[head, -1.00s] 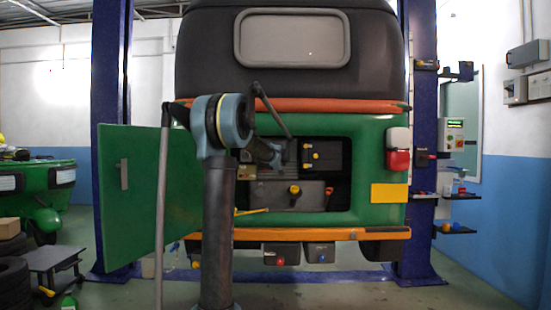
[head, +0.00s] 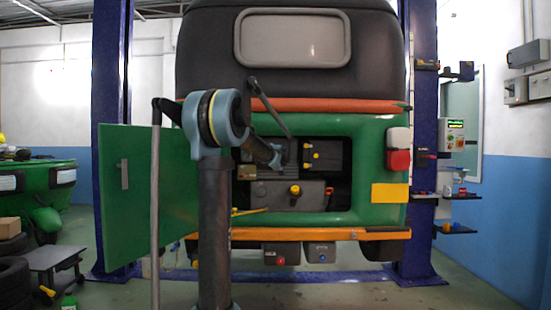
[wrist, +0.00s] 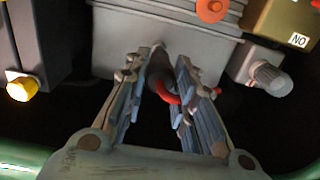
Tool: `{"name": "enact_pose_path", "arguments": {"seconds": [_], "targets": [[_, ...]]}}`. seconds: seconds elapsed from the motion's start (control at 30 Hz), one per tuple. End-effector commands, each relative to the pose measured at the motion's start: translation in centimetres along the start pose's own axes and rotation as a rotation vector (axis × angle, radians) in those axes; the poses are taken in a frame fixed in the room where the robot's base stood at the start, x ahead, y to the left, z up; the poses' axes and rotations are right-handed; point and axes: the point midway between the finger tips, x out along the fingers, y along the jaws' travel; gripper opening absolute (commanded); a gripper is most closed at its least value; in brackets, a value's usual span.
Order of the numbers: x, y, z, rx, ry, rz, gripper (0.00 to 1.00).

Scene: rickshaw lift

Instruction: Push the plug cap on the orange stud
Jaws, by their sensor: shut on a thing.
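In the wrist view my gripper (wrist: 168,68) is shut on a dark grey cylindrical piece (wrist: 160,64) with a red loop (wrist: 170,97), apparently the plug cap. The fingers hide part of it. An orange round stud (wrist: 211,8) stands on the grey casing at the top edge of the wrist view, beyond and to the right of the fingertips, apart from the held piece. In the head view my gripper (head: 277,156) is small inside the open rear bay, and what it holds cannot be made out.
A yellow-capped fitting (wrist: 22,88) is at left and a grey ribbed knob (wrist: 270,78) at right in the wrist view. A box marked NO (wrist: 290,25) is at upper right. The green door (head: 130,190) stands open left of the bay.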

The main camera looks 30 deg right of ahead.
Motion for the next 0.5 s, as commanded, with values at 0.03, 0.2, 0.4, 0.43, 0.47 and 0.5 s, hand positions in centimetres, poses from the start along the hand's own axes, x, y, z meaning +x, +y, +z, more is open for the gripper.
{"name": "enact_pose_path", "arguments": {"seconds": [0.03,0.2,0.4,0.43,0.47,0.5], "targets": [[-0.23,0.01,0.0,0.0,0.0,0.0,0.03],[-0.88,-0.01,0.01,0.0,0.0,0.0,0.03],[-1.03,-0.01,0.01,0.0,0.0,0.0,0.03],[-1.03,-0.01,0.01,0.0,0.0,0.0,0.03],[-1.03,-0.01,0.01,0.0,0.0,0.0,0.03],[-1.02,-0.02,0.01,0.0,0.0,0.0,0.03]]}}
